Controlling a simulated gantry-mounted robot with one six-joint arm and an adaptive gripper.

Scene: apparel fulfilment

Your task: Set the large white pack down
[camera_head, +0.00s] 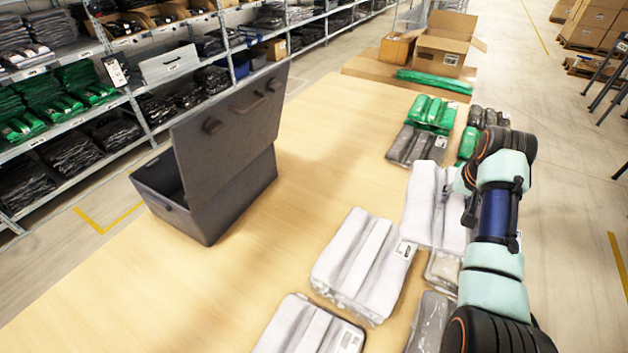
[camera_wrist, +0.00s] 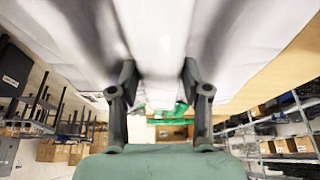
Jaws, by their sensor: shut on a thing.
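My gripper (camera_wrist: 160,80) is shut on a large white pack (camera_wrist: 155,30), which fills the upper part of the wrist view. In the head view this white pack (camera_head: 425,208) is at the table's right side, beside my arm, and looks roughly flat. My arm hides part of its right side and the fingertips. I cannot tell whether the pack touches the table. Another large white pack (camera_head: 362,262) lies flat to its lower left, and a third (camera_head: 308,330) lies at the front edge of the picture.
A dark open box (camera_head: 210,210) with a raised lid stands at the table's left. Bare tabletop (camera_head: 310,150) lies between. Grey packs (camera_head: 410,146) and green packs (camera_head: 430,110) lie toward the far right. A cardboard box (camera_head: 440,50) stands at the far end.

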